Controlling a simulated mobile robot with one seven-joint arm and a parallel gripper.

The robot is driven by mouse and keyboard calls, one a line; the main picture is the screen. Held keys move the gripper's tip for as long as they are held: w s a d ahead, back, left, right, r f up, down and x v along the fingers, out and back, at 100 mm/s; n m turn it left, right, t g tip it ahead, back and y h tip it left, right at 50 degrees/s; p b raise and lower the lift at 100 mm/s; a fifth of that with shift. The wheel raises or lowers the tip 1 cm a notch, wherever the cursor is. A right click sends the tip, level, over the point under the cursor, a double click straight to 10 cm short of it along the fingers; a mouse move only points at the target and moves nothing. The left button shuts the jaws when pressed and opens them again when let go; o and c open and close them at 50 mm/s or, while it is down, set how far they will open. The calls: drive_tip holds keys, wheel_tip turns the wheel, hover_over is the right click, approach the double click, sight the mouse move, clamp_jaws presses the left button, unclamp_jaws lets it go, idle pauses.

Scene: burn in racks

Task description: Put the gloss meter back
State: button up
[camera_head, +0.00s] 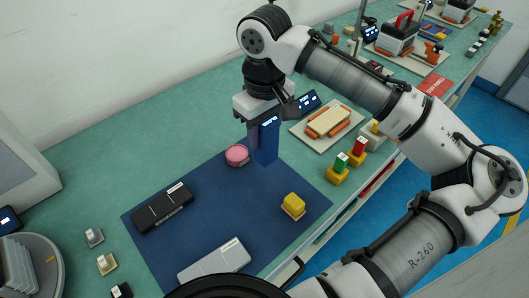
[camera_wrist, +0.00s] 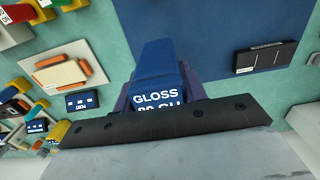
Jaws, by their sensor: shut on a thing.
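The gloss meter (camera_head: 266,143) is a blue upright block in the head view, held by my gripper (camera_head: 262,116). It hangs over the far right part of the dark blue mat (camera_head: 215,190); whether it touches the mat is unclear. In the wrist view the gloss meter (camera_wrist: 155,68) sits between the fingers of my gripper (camera_wrist: 157,90), with "GLOSS" and a partly hidden "80 GU" in white on its near face. The fingers are shut on its sides.
On the mat are a pink round item (camera_head: 237,155), a black case (camera_head: 162,207), a grey-white box (camera_head: 214,262) and a yellow block (camera_head: 293,205). A tray with a cream box (camera_head: 328,121) and a small dark display (camera_head: 309,102) stand right of the gripper. The mat's middle is clear.

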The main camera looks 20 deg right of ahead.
sight(265, 155)
wheel_tip(265, 155, down, 7)
drive_tip(key=shift+f, duration=0.2)
drive_tip(key=shift+f, duration=0.1)
drive_tip(key=o, duration=1.2)
drive_tip(key=shift+c, duration=0.2)
wheel_tip(265, 155, up, 12)
drive_tip(key=shift+r, duration=0.15)
